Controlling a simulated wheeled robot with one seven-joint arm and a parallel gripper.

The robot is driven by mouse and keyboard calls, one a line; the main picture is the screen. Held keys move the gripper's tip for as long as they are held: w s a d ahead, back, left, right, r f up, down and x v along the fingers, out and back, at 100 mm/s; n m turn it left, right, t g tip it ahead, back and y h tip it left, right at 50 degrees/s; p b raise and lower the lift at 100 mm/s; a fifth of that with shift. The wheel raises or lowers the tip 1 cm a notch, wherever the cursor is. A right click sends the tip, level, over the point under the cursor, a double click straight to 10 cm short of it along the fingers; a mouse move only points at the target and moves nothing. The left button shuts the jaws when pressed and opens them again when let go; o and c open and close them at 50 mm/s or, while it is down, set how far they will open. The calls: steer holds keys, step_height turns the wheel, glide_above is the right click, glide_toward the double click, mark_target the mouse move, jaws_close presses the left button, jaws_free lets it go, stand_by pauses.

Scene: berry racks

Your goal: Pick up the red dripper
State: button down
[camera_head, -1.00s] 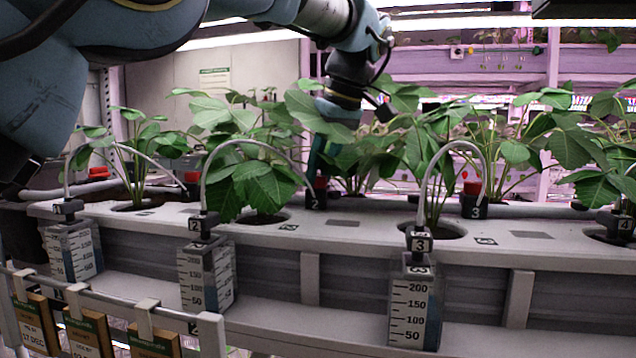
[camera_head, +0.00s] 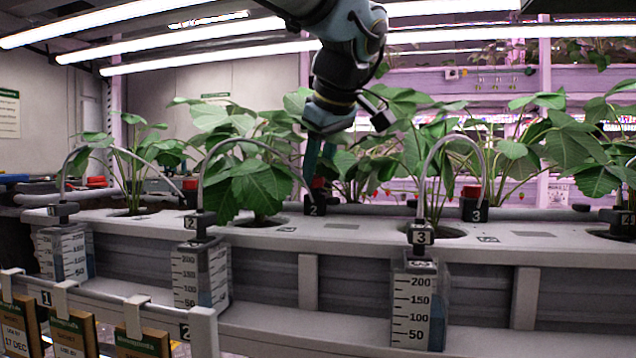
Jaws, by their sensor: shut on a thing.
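A red dripper (camera_head: 318,184) stands in the black holder marked 2 (camera_head: 315,206) at the back edge of the white planter, behind the second plant. My gripper (camera_head: 316,176) points down from above with its teal fingers shut on this dripper. The fingertips are small and partly hidden by leaves, so I cannot tell if the dripper is raised at all. Another red dripper (camera_head: 472,191) stands in the holder marked 3 to the right, and one more (camera_head: 191,185) stands to the left; both are apart from my gripper.
The long white planter (camera_head: 345,238) crosses the view. Leafy plants (camera_head: 262,182) crowd my gripper on both sides. Hanging tags (camera_head: 70,335) are at lower left.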

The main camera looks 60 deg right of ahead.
steer(key=shift+s+a+f+h+b, duration=0.1)
steer(key=shift+a+f+h+b, duration=0.25)
steer(key=shift+h+b, duration=0.3)
step_height(320, 180, up, 6)
steer(key=a, duration=0.3)
steer(key=s+a+r+y+p, duration=0.2)
steer(key=s+a, duration=0.1)
steer(key=a, duration=0.6)
steer(key=s+a+r+g+y+p, duration=0.1)
steer(key=s+a+r+y+p, duration=0.1)
steer(key=a, duration=0.8)
steer(key=shift+s+a+r+m+y+p, duration=0.3)
steer(key=shift+s+r+m+y, duration=0.15)
steer(key=shift+s, duration=0.8)
steer(key=shift+f, duration=0.1)
